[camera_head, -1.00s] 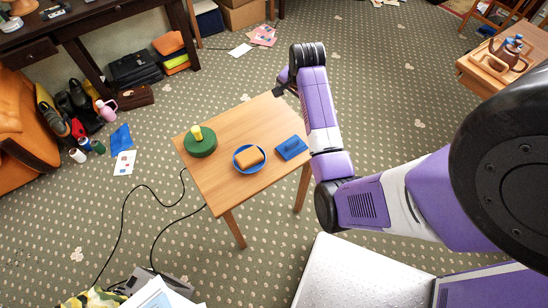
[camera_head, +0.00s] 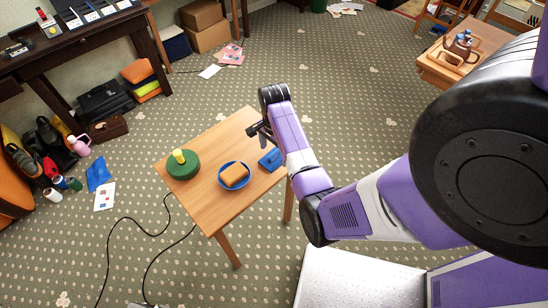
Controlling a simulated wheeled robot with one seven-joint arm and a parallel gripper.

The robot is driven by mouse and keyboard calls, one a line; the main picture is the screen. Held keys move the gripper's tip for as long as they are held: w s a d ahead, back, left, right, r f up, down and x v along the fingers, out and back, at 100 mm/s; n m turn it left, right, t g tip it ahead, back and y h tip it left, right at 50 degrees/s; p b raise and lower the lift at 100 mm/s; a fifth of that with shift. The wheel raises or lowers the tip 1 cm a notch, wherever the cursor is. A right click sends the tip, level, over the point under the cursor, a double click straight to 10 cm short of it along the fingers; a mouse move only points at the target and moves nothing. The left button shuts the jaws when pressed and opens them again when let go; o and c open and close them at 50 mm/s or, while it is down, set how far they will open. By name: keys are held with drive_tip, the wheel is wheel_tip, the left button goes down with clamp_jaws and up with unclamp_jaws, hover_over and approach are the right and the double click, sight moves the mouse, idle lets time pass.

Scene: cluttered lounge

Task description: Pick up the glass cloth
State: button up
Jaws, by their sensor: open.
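A small wooden table (camera_head: 205,208) stands in the middle of the head view. On it are a green round thing with a yellow knob (camera_head: 183,165), a blue dish (camera_head: 222,183) with an orange-brown block (camera_head: 235,175) in it, and a flat blue item (camera_head: 270,160) near the right edge. No thing is clearly recognisable as a glass cloth; the flat blue item may be one, but I cannot tell. My gripper (camera_head: 256,131) is open and empty over the table's far right part, beyond the flat blue item and apart from it. My forearm passes close to that item's right side.
Black cables (camera_head: 146,238) lie on the carpet left of the table. A blue item (camera_head: 97,174), bottles and shoes are on the floor at left. A dark desk (camera_head: 50,54) stands behind them. A wooden side table (camera_head: 433,66) with a teapot is at right.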

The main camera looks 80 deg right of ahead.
drive_tip(key=shift+f, duration=0.9)
drive_tip(key=shift+c, duration=0.2)
drive_tip(key=c, duration=1.4)
wheel_tip(320, 180, up, 13)
wheel_tip(320, 180, up, 5)
drive_tip(key=p, duration=0.6)
hover_over(274, 154)
drive_tip(key=shift+d+r+p, duration=0.1)
drive_tip(key=shift+r+p, duration=0.95)
drive_tip(key=shift+p, duration=0.2)
